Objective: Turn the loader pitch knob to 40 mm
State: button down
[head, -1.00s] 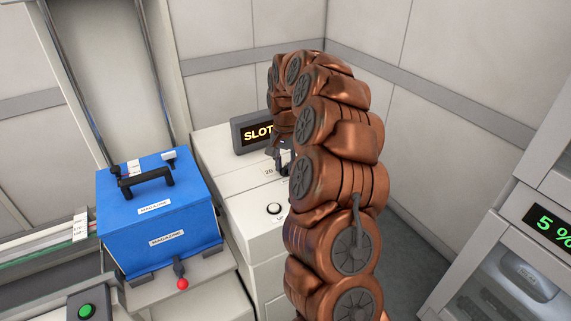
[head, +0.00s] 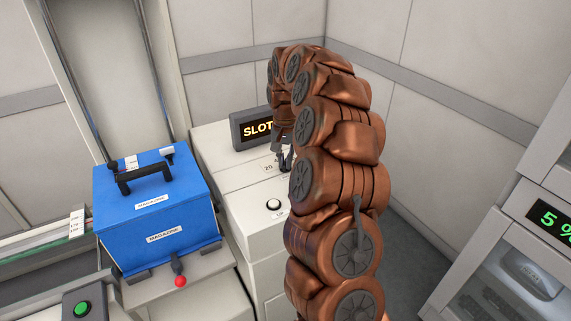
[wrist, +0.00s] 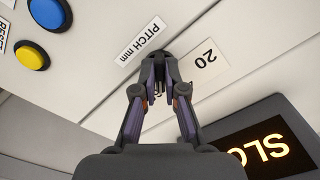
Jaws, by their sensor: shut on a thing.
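The pitch knob (wrist: 171,54) is a dark round part on the pale panel, mostly hidden by my fingers. My gripper (wrist: 160,82) comes down over it and is shut on it; it also shows in the head view (head: 284,160), partly behind my arm. A "PITCH mm" label (wrist: 140,42) and a "20" label (wrist: 206,58) lie on either side of the knob in the wrist view. The knob's pointer is hidden, so its setting cannot be read. No 40 mark is visible.
A lit display reading "SLOT" (head: 252,131) stands behind the panel. Yellow (wrist: 32,54) and blue (wrist: 50,12) buttons are on the same panel. A blue magazine box (head: 190,222) stands to the left, with a red-tipped lever (head: 181,281) in front.

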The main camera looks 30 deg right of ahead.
jog(key=n+b, duration=0.3)
jog(key=shift+f, duration=0.15)
jog(key=shift+s+d+n+b, duration=0.1)
jog(key=shift+n+b, duration=0.8)
jog(key=shift+n, duration=1.6)
jog(key=c, duration=1.2)
grip_release()
jog(key=shift+c, duration=0.2)
jog(key=shift+r, duration=0.2)
